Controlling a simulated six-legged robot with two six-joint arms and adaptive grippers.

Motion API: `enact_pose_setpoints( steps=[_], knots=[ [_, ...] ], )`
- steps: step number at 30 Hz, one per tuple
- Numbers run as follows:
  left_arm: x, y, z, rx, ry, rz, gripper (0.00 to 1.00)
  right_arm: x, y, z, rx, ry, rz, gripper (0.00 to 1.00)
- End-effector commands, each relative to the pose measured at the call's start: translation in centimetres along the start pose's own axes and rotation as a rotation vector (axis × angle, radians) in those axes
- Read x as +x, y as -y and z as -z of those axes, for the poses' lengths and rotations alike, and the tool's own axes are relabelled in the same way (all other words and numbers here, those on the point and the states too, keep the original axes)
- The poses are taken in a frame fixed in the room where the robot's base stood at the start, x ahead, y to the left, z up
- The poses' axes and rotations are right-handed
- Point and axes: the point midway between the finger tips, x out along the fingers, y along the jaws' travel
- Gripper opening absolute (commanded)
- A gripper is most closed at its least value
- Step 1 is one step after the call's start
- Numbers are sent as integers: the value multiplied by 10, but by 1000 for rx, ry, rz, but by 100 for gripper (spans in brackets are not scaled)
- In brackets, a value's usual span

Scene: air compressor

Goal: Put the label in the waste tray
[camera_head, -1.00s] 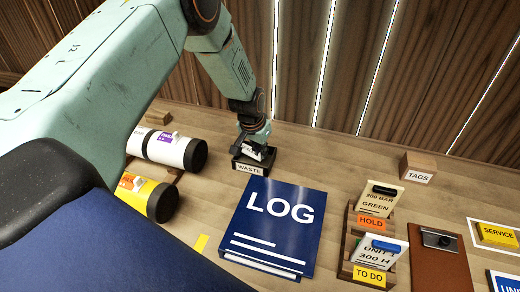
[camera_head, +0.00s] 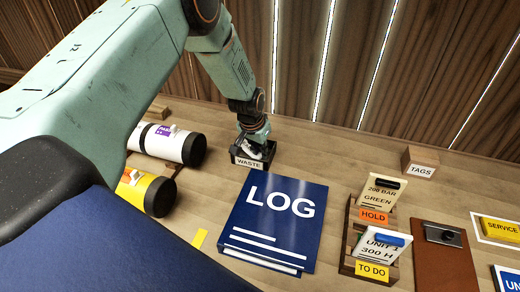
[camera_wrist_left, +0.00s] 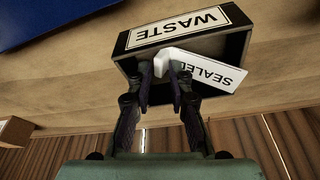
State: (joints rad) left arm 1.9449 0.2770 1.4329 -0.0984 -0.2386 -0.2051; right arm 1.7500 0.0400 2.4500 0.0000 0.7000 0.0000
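The waste tray (camera_head: 249,163) is a small dark box with a WASTE sign, standing behind the blue LOG binder; it also shows in the left wrist view (camera_wrist_left: 178,28). The white label (camera_wrist_left: 211,72), with the word SEALED, is at the tray's opening, lying slantwise and partly inside its walls. My left gripper (camera_head: 256,146) points down at the tray. In the left wrist view its fingers (camera_wrist_left: 165,72) are close on both sides of the label's white tab and appear to hold it. My right gripper is in neither view.
The LOG binder (camera_head: 270,220) lies in front of the tray. White (camera_head: 175,144) and yellow (camera_head: 148,190) cylinders lie to the left. A card rack (camera_head: 352,248), a TAGS block (camera_head: 420,161) and a brown clipboard (camera_head: 445,268) are to the right. Wooden panelling stands behind.

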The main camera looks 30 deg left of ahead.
Motion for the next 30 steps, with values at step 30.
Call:
enact_pose_setpoints(
  steps=[30],
  knots=[
    [-72, 0, 2, 0, -4, -2, 39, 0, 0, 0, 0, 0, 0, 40]
  ],
)
